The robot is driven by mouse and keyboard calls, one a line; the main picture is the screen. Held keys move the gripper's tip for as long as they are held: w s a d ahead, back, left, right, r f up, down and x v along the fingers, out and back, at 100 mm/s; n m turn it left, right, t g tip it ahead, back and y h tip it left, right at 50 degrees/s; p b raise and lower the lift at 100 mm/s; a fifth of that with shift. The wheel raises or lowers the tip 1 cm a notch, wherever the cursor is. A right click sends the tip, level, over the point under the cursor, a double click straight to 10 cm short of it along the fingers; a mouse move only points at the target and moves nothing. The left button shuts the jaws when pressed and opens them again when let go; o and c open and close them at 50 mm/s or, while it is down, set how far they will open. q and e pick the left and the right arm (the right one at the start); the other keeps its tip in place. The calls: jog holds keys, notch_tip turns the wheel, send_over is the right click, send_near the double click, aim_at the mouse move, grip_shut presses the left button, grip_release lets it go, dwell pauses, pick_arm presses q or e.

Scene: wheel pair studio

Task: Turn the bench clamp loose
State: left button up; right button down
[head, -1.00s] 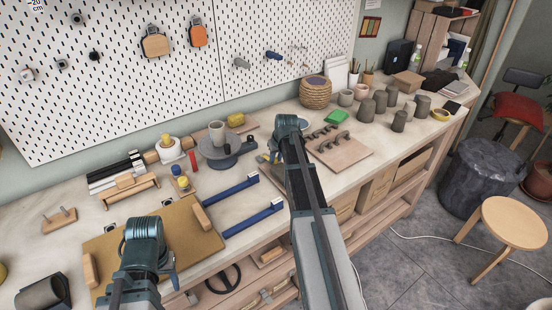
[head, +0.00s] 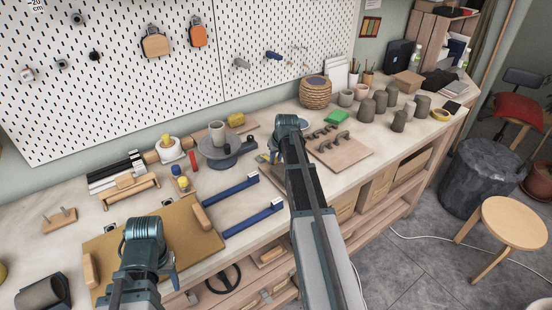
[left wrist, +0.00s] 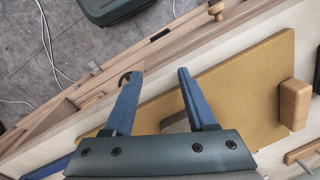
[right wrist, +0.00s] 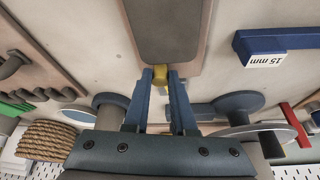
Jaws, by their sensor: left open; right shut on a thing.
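A black handwheel (head: 222,277), which I take for the bench clamp's, sits under the bench's front edge in the head view. In the left wrist view a dark curved piece (left wrist: 126,78) of it shows partly behind the left fingertip; I cannot tell if they touch. My left gripper (left wrist: 158,76) is open and empty over the bench's front edge, beside the wheel. My right gripper (right wrist: 161,74) is shut on a small yellow piece (right wrist: 162,80) at the end of a dark flat board over the bench top. My arm hides much of this in the head view.
A tan board (head: 180,244) with wooden blocks lies by my left gripper. Two blue bars (head: 250,219) lie right of it. A grey turntable (head: 226,148) with a cup stands behind. A wooden board with dark hooks (head: 340,152) lies right of my right arm.

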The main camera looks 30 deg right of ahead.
jog(key=shift+d, duration=0.1)
jog(key=d+n, duration=0.1)
jog(key=w+d+n+y, duration=0.1)
jog(key=n, duration=0.1)
jog(key=shift+d, duration=0.1)
jog(key=n, duration=0.1)
jog(key=w+d+n+y, duration=0.1)
jog(key=n, duration=0.1)
jog(key=shift+w+d, duration=0.1)
jog(key=shift+d, duration=0.15)
jog(key=n, duration=0.1)
jog(key=w+d+n+g+y, duration=0.1)
jog(key=n, duration=0.1)
jog(key=w+n, duration=0.1)
jog(key=shift+w+d+n+y, duration=0.25)
jog(key=shift+d+n+y, duration=0.05)
jog(key=shift+d+y, duration=0.1)
jog(key=w+n, duration=0.1)
jog(key=w+n+g, duration=0.1)
jog(key=n, duration=0.1)
jog(key=shift+d+y, duration=0.15)
jog(key=shift+y, duration=0.25)
jog(key=shift+w+n+g, duration=0.5)
jog(key=shift+n+g, duration=0.1)
jog(key=shift+n, duration=0.5)
jog(key=shift+w, duration=0.1)
jog(key=c, duration=0.7)
grip_release()
jog(key=shift+c, duration=0.2)
